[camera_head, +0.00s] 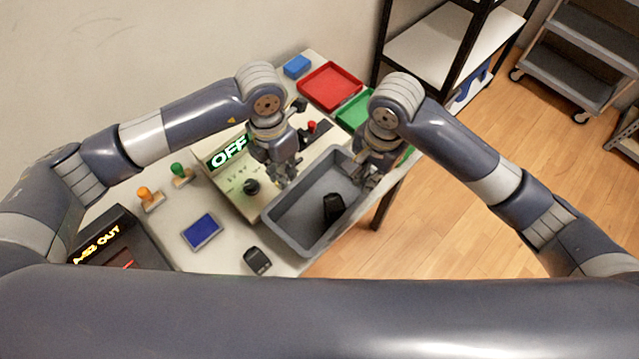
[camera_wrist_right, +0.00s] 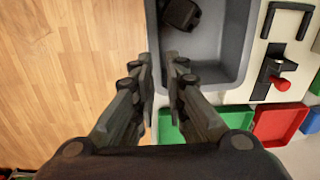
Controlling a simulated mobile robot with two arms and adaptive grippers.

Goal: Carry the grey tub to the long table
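The grey tub (camera_head: 284,236) is an open rectangular bin near the table's right edge. A black object (camera_head: 333,208) lies inside it, also visible in the right wrist view (camera_wrist_right: 181,13). My left gripper (camera_head: 287,180) is at the tub's left long rim, fingers pointing down; its finger gap is too small to make out. My right gripper (camera_head: 366,182) is at the opposite long rim. The long table cannot be identified.
The white table (camera_head: 221,263) also holds a red tray (camera_head: 330,85), a green tray (camera_head: 354,110), a blue box (camera_head: 297,66), a device reading OFF (camera_head: 229,152), stamps, a blue pad (camera_head: 201,232) and a black gadget (camera_head: 257,261). A shelf and a grey cart (camera_head: 580,60) stand beyond open wooden floor.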

